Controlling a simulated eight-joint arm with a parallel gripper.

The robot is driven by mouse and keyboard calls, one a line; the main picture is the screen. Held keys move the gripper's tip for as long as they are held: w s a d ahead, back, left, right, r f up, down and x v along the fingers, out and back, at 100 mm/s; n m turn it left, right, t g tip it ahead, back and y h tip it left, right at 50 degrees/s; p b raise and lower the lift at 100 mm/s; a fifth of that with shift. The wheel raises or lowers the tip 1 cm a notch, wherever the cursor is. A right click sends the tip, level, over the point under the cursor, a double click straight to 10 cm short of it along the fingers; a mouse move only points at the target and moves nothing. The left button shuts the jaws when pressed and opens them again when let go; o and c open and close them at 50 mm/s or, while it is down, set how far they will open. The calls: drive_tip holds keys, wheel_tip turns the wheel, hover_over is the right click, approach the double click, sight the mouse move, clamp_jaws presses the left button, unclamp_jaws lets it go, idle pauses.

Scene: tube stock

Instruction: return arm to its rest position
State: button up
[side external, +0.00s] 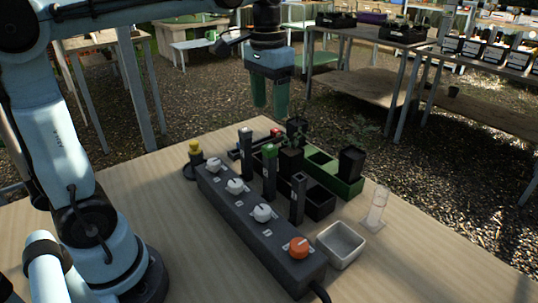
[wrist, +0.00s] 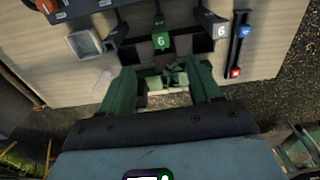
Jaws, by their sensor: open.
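My gripper (side external: 270,97) hangs in the air above the far end of the wooden table (side external: 135,205), its green fingers pointing down. In the wrist view the two green fingers (wrist: 162,88) stand apart with nothing held between them. The plant and pots partly show in the gap beyond them. My gripper is clear of the things on the table in the side external view.
A dark knob box (side external: 240,207) with an orange knob (side external: 299,247) runs along the table. Behind it stand dark posts (side external: 297,198), black pots (side external: 352,162) and a green tray (side external: 346,186). A white dish (side external: 341,244) and clear cylinder (side external: 376,208) stand right.

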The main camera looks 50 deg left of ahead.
drive_tip(key=s+d+f+t, duration=0.1)
drive_tip(key=s+f+t, duration=0.1)
drive_tip(key=f, duration=0.1)
drive_tip(key=s+d+f+t, duration=0.1)
drive_tip(key=s+f+t, duration=0.1)
drive_tip(key=s+f, duration=0.1)
drive_tip(key=s+d+f+t, duration=0.1)
drive_tip(key=s+f+t, duration=0.1)
drive_tip(key=f, duration=0.2)
drive_tip(key=shift+s+d+f+t, duration=0.1)
drive_tip(key=shift+s+d+t, duration=0.3)
drive_tip(key=shift+c, duration=0.2)
idle(0.3)
